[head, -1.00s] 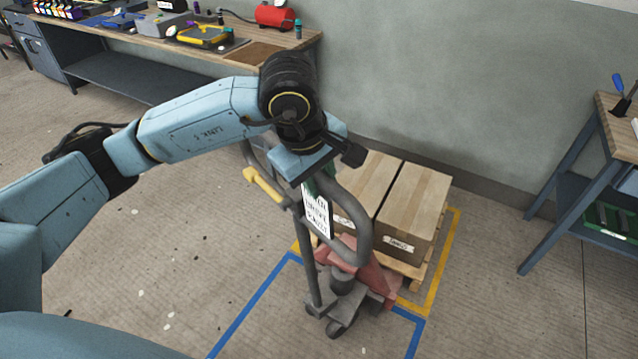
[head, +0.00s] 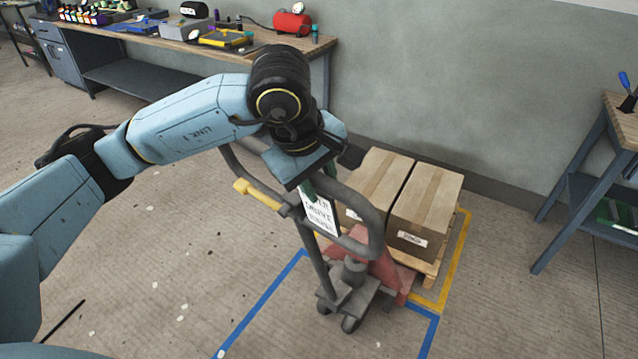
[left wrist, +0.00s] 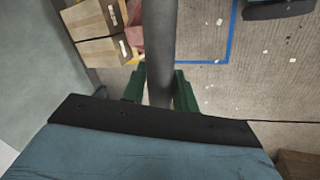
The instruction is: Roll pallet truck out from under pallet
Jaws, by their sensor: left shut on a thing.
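The pallet truck (head: 376,262) has a red body, dark wheels and a grey handle loop (head: 376,218) with a yellow lever (head: 258,194). It stands at the near end of the wooden pallet (head: 432,271); its forks are hidden. Two cardboard boxes (head: 427,208) sit on the pallet. My left gripper (head: 318,190) is at the handle, partly hidden behind its own wrist. In the left wrist view its green fingers (left wrist: 160,92) are shut on the grey handle bar (left wrist: 161,45), one on each side. My right gripper is out of view.
Blue floor tape (head: 268,300) bounds the near area around the truck; yellow tape (head: 457,250) edges the pallet. A long workbench (head: 165,52) stands at the back left, another bench (head: 580,190) at the right. The floor at left is open.

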